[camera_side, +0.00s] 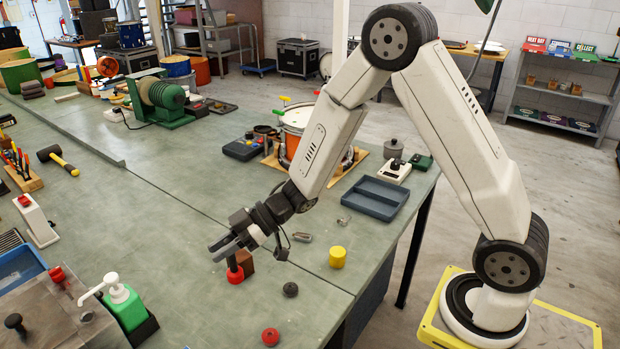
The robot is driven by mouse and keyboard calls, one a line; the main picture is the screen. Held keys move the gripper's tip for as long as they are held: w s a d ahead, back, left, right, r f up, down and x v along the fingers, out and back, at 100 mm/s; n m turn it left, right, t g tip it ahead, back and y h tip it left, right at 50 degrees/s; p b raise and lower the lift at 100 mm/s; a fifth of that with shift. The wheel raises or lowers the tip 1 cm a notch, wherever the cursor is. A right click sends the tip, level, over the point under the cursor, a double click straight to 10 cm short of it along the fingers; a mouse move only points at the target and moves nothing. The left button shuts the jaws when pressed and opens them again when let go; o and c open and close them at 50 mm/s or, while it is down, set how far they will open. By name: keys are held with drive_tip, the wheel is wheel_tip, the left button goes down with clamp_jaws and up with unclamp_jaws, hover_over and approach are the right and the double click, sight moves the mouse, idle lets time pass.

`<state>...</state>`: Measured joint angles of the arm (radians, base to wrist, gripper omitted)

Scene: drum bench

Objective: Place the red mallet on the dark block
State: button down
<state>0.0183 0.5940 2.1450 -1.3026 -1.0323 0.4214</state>
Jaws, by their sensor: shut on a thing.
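The red mallet (236,275) is under my gripper, with its red head low and a short dark handle rising to the fingers. My gripper (222,244) is shut on the handle; the fingers hide its upper part. A dark brown block (247,262) is just behind and to the right of the red head, partly hidden by the gripper. I cannot tell whether the head touches the bench or the block.
A yellow cylinder (337,257), a dark knob-like piece (290,289) and a red one (270,337) lie nearby. A blue-grey tray (375,198) and a drum (297,125) are farther back.

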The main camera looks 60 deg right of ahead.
drive_tip(key=shift+d+r, duration=0.1)
drive_tip(key=shift+s+d+r, duration=0.1)
drive_tip(key=shift+d+r, duration=0.35)
drive_tip(key=s+d+r+m+t+h, duration=0.1)
drive_tip(key=s+d+r+t, duration=0.1)
drive_tip(key=s+d+r, duration=0.3)
drive_tip(key=d+r, duration=0.3)
drive_tip(key=shift+s+d+r+m, duration=0.2)
drive_tip(key=shift+s+m, duration=0.05)
drive_tip(key=shift+m, duration=0.15)
drive_tip(key=w+a+f, duration=0.1)
drive_tip(key=w+f, duration=0.8)
drive_tip(key=w, duration=0.4)
drive_tip(key=shift+w+a+f, duration=0.15)
drive_tip(key=shift+w, duration=0.05)
